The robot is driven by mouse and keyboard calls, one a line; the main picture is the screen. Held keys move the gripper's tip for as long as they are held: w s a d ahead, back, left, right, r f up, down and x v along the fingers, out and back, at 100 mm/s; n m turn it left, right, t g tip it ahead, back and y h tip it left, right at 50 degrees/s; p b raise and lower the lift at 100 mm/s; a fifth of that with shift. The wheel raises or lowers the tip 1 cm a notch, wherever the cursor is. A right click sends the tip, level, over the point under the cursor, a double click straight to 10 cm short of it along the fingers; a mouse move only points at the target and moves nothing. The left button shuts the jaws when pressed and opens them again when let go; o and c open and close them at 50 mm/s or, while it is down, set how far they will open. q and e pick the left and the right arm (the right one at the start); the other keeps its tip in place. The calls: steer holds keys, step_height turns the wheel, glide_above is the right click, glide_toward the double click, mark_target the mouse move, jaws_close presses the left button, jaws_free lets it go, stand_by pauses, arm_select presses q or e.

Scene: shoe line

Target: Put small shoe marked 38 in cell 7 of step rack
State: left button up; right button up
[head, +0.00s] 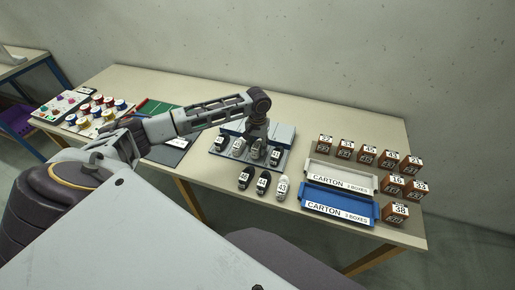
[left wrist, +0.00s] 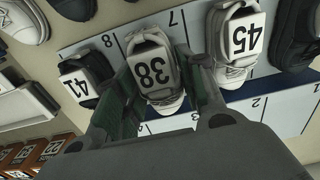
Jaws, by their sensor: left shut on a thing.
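The small shoe marked 38 (left wrist: 152,68), white with a black-on-white number tag, is between the fingers of my left gripper (left wrist: 163,88) in the left wrist view. The gripper is shut on it. In the head view my left gripper (head: 257,138) is over the step rack (head: 284,134), among the shoes there. In the left wrist view the step rack (left wrist: 120,48) shows printed numbers, with 8 and 7 on either side of the held shoe. I cannot tell whether the shoe touches the rack. My right gripper is not in view.
Shoe 41 (left wrist: 84,80) and shoe 45 (left wrist: 238,42) flank the held shoe closely. Several shoes, including shoe 43 (head: 282,187), stand in front of the rack. A white carton tray (head: 341,176), a blue carton tray (head: 340,206) and several numbered brown boxes (head: 396,212) are to the right.

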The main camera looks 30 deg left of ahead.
mark_target(258, 142)
arm_select(q)
steer(key=shift+f, duration=0.8)
steer(key=o, duration=1)
steer(key=shift+f, duration=0.1)
step_height(258, 142, up, 12)
steer(key=shift+r, duration=0.15)
